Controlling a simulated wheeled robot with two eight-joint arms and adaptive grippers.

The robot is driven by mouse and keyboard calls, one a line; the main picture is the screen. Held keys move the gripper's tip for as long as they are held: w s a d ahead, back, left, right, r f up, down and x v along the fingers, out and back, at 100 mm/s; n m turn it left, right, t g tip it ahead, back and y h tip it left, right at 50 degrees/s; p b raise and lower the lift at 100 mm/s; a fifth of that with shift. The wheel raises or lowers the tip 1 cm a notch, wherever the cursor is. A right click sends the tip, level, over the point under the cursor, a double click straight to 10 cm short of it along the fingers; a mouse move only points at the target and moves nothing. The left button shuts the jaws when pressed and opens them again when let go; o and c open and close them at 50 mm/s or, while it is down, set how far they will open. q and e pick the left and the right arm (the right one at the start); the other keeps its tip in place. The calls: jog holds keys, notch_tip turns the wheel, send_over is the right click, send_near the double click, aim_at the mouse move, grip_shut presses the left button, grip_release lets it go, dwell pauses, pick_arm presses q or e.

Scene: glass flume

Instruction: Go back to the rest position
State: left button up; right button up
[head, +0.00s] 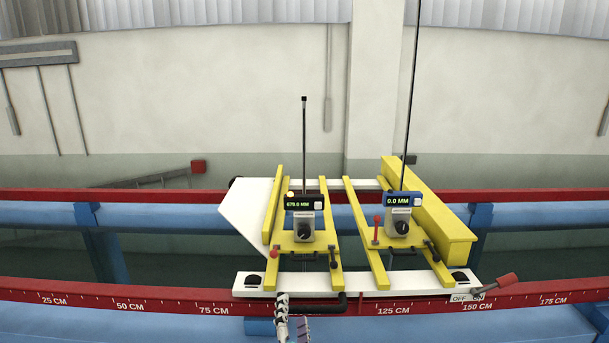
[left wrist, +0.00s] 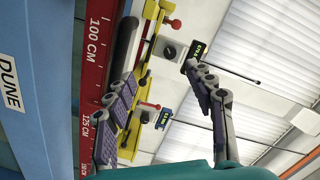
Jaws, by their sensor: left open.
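My left gripper (head: 292,314) shows at the bottom middle of the head view, just in front of the red scale rail (head: 130,304) and below the white carriage (head: 360,281). In the left wrist view my left gripper (left wrist: 160,78) has its two grey padded fingers spread wide, with nothing held between them. Beyond them are the red rail (left wrist: 98,30) and the yellow carriage parts (left wrist: 146,40). I cannot tell from these views whether a finger touches the rail. My right gripper is not in view.
Two gauges stand on the carriage: the left display (head: 304,203) reads about 678 MM, the right display (head: 403,199) 0.0 MM. Thin rods rise from both. A black handle (head: 335,304) is close right of my gripper. A red lever (head: 508,281) sits at an OFF/ON plate.

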pick_arm(q)
jog(key=s+a+f+n+g+y+b, duration=0.1)
jog(key=s+a+f+n+g+b, duration=0.15)
jog(key=a+f+b, duration=0.75)
jog(key=s+a+f+n+g+y+b, duration=0.15)
jog(key=a+f+n+g+b, duration=0.35)
jog(key=f, duration=0.8)
jog(key=s+f+n+g+h+b, duration=0.1)
jog(key=s+f+n+b, duration=0.1)
jog(key=s+f+b, duration=0.4)
jog(key=s+f+n+g+h+b, duration=0.1)
jog(key=s+f+b, duration=0.4)
jog(key=f+b, duration=0.8)
notch_tip(320, 180, down, 6)
jog(key=shift+s+a+f+n+g+h, duration=0.2)
jog(key=shift+s+n+g+h, duration=0.2)
jog(key=shift+h, duration=0.35)
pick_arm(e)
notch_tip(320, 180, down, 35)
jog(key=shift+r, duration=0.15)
